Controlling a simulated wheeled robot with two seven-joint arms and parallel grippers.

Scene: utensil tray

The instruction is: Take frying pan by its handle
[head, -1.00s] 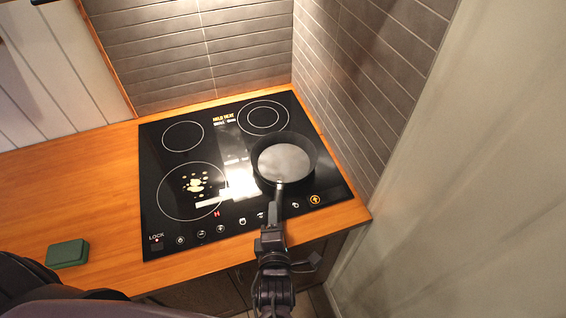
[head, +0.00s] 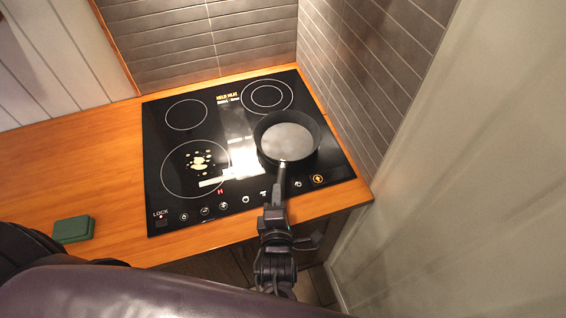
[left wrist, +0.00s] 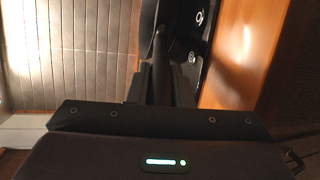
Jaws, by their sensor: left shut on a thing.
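The frying pan (head: 287,141) is dark with a light grey inside base. It sits on the right side of the black cooktop, its handle (head: 281,178) pointing toward me over the front edge. My left gripper (head: 275,208) is at the near end of the handle and is shut on it. In the left wrist view the gripper fingers (left wrist: 160,85) close around the dark handle, and part of the pan (left wrist: 180,22) shows beyond. The exact finger contact is dark and hard to make out. My right gripper is not in view.
The black cooktop (head: 165,145) has several ring-marked burners, with pale food bits on the front left one. A green sponge-like block (head: 73,229) lies on the wooden counter (head: 60,170) at left. A tiled wall (head: 375,70) stands close to the pan's right.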

